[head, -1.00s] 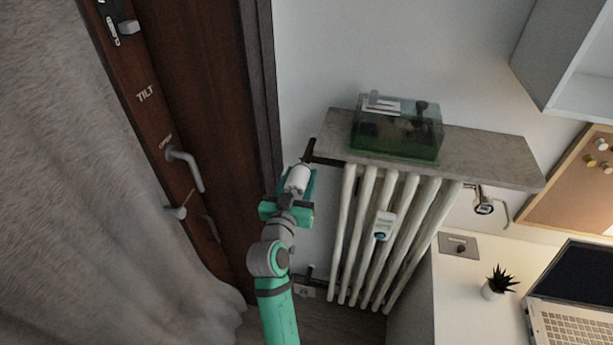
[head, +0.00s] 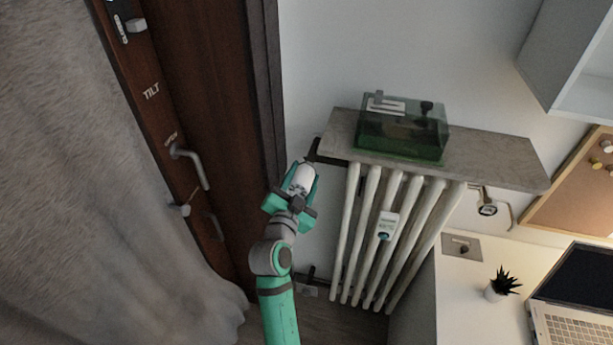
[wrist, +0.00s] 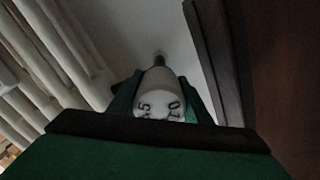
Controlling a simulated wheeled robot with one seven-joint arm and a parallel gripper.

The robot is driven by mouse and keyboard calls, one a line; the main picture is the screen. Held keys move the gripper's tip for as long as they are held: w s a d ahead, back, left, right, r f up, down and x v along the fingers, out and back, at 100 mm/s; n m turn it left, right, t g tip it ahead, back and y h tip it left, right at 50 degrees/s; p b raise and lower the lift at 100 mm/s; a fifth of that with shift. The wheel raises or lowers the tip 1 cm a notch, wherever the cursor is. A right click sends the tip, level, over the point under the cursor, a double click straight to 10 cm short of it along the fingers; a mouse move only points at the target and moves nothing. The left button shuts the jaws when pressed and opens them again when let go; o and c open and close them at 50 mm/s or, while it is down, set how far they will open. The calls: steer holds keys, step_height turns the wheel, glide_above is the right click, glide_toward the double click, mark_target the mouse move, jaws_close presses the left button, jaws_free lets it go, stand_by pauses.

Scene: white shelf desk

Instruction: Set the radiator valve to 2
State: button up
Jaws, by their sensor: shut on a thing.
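The radiator valve (head: 302,177) is a white knob at the upper left end of the radiator (head: 385,240), on a dark pipe. My gripper (head: 296,188) is shut on it, with a green finger on each side. In the wrist view the valve knob (wrist: 158,95) sits between the fingers of my gripper (wrist: 158,100). Its end face shows dark digits, a 5 at the left and what look like 1 and 0 at the right. The 2 and any pointer mark are not clearly visible.
A stone shelf (head: 490,155) with a green see-through box (head: 402,135) lies over the radiator. A dark wooden door frame (head: 262,90) stands close left of the valve. A desk with a plant (head: 500,287) and laptop (head: 580,300) is at the right.

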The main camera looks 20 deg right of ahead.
mark_target(298, 191)
steer(key=shift+d, duration=0.15)
steer(key=o, duration=1.1)
steer(key=shift+c, duration=0.2)
steer(key=v, duration=1.1)
steer(key=shift+w, duration=0.1)
